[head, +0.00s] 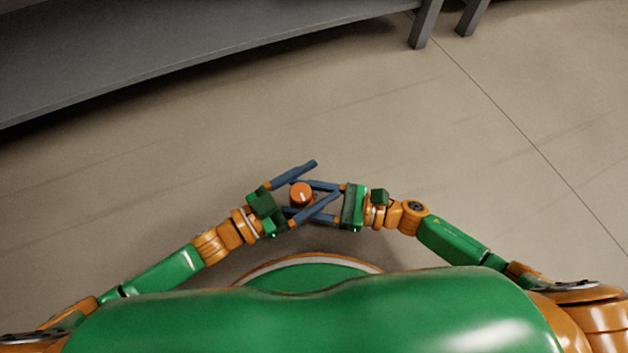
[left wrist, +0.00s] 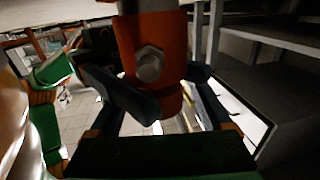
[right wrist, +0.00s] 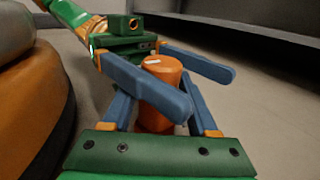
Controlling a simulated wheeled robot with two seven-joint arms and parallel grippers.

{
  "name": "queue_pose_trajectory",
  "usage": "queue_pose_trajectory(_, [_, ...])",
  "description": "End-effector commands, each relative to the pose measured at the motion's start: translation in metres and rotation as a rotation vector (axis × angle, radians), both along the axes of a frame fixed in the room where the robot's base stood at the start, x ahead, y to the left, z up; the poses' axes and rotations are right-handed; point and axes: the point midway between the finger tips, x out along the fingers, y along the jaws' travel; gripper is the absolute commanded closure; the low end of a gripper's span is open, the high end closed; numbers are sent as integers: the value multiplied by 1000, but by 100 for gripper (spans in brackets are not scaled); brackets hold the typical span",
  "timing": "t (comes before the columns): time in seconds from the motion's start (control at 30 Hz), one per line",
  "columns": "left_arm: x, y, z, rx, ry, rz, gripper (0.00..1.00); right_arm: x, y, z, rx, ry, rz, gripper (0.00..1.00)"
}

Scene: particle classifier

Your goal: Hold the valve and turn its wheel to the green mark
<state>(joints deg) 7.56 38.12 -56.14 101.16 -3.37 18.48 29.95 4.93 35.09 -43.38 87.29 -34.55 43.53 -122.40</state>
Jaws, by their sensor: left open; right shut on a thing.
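The valve (head: 301,193) is an orange upright cylinder with a white line on its top, held in the air in front of my body. In the right wrist view the valve (right wrist: 163,70) shows the same white line. My right gripper (head: 288,197) is shut on the valve from the right. My left gripper (head: 327,178) is open, its fingers on either side of the valve's upper part; I cannot tell if they touch it. In the left wrist view the valve (left wrist: 150,35) fills the upper middle, with a grey bolt-like piece (left wrist: 150,65). No green mark is visible on it.
A long grey table or shelf (head: 180,55) runs along the back, with legs at its right end. The pale floor (head: 480,150) is clear around both grippers. My green and orange body is close below them.

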Motion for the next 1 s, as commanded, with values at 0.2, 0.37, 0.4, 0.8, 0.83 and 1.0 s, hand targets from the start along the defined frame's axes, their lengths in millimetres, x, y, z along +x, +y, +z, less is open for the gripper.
queue_pose_trajectory(0.2, [0, 0, 0, 0, 0, 0, 32, 0, 0, 0, 0, 0, 1, 100])
queue_pose_trajectory(0.37, [0, 0, 0, 0, 0, 0, 75, 0, 0, 0, 0, 1, 1, 100])
queue_pose_trajectory(0.4, [0, 0, 0, 0, 0, 0, 86, 0, 0, 0, 0, 1, 1, 100])
queue_pose_trajectory(0.8, [2, 2, 1, -6, 2, 131, 100, 0, 0, 0, 0, 1, 1, 100])
queue_pose_trajectory(0.83, [2, 2, 1, -4, 2, 134, 100, 0, 0, 0, 0, 1, 1, 100])
queue_pose_trajectory(1.0, [3, 2, 1, -4, 0, 134, 100, 0, 0, 0, 0, 0, 1, 100])
